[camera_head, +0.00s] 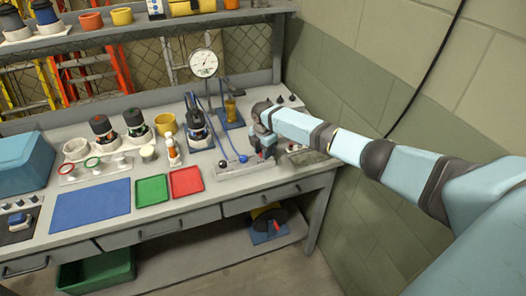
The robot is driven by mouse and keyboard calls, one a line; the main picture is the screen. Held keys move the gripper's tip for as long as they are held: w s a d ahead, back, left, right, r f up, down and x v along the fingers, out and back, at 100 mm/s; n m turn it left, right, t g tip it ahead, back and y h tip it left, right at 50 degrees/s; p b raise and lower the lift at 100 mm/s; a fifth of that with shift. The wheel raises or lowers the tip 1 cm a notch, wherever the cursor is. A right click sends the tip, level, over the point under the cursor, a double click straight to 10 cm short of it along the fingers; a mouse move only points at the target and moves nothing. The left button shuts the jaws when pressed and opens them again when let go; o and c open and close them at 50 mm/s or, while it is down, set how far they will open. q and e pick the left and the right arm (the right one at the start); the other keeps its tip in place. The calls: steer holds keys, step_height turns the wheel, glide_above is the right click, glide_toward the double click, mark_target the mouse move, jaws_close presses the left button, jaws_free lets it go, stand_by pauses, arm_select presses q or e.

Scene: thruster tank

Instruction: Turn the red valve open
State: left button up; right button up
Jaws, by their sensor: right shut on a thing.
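My right arm comes in from the right, and its gripper (264,150) is down at the right end of a pale valve block (235,171) on the bench. The gripper is shut on what looks like the red valve, whose handle is mostly hidden by the fingers. A blue-knobbed lever (243,158) and a dark-knobbed lever (222,164) stand on the same block, left of the gripper. How far the red valve is turned cannot be told. My left gripper is not in view.
A pressure gauge (203,63) stands behind the block, with blue hoses near it. Red (187,181), green (151,190) and blue (90,205) mats lie at the left front. Bottles and cups stand behind them. A block wall (360,100) bounds the bench at right.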

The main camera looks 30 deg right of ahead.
steer(key=o, duration=0.9)
steer(key=shift+r, duration=0.1)
step_height(320, 180, up, 14)
steer(key=shift+f+b, duration=0.15)
steer(key=shift+b, duration=0.35)
